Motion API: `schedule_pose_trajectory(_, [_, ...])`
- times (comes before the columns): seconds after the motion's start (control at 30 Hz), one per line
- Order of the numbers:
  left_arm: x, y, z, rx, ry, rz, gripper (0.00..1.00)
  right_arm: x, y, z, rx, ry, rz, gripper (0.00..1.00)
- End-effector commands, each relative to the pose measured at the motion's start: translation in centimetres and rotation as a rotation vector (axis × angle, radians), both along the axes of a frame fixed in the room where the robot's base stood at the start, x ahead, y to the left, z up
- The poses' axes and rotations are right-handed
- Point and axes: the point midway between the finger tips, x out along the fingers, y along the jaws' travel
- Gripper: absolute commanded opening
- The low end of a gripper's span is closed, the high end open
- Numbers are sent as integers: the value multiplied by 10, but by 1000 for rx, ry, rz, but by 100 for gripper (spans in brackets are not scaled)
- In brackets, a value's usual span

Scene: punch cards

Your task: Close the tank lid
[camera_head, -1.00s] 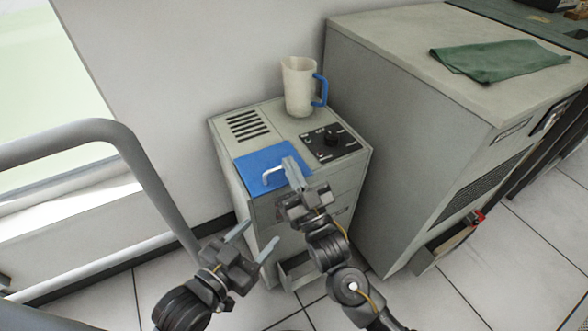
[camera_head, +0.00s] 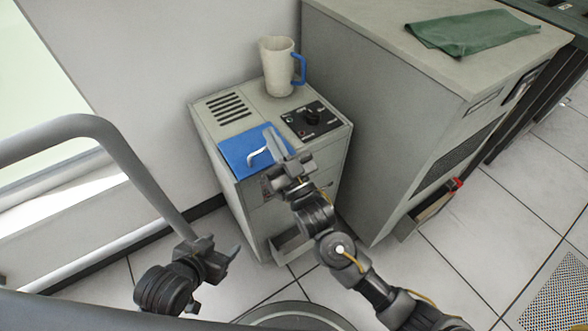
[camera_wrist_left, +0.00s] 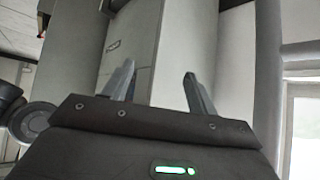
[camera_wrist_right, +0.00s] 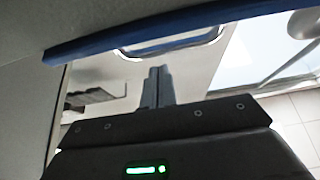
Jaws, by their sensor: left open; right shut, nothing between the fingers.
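The blue tank lid (camera_head: 240,149) lies on the front left of the grey tank cabinet's top (camera_head: 208,116) and looks flat or nearly so; I cannot tell whether it is fully down. Its pale handle (camera_head: 254,155) is near its front edge. My right gripper (camera_head: 272,137) is shut and empty, with its fingertips at the lid's right side; contact is unclear. In the right wrist view, the shut fingers (camera_wrist_right: 158,84) point toward the handle (camera_wrist_right: 172,46) and the lid's blue edge (camera_wrist_right: 100,43). My left gripper (camera_head: 222,256) is open and empty, low in front of the cabinet.
A cream jug (camera_head: 277,68) with a blue handle stands at the back of the cabinet. A black control panel (camera_head: 312,120) is right of the lid. A taller grey cabinet (camera_head: 380,110) with a green cloth (camera_head: 470,32) stands close on the right.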

Motion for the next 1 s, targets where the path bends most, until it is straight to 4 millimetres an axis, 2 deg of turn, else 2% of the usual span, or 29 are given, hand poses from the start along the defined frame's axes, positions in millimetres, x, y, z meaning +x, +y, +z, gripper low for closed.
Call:
schedule_pose_trajectory(0.13, [-29, 23, -14, 54, 201, 55, 58, 1, 1, 14, 1, -1, 0, 0])
schedule_pose_trajectory(0.17, [-30, 23, -17, 56, 209, 57, 58, -5, -4, 5, -2, 3, -1, 0])
schedule_pose_trajectory(0.3, [-32, 25, -19, 60, 225, 61, 58, -31, -24, -13, -2, 3, 0, 0])
schedule_pose_trajectory(0.5, [-34, 26, -21, 63, 238, 64, 58, -57, -43, -28, -1, 1, 0, 0])
schedule_pose_trajectory(0.7, [-35, 26, -21, 64, 240, 64, 58, -69, -51, -35, 0, -1, 0, 0])
schedule_pose_trajectory(1.0, [-35, 26, -21, 64, 241, 64, 58, -70, -53, -36, 0, -1, 0, 0])
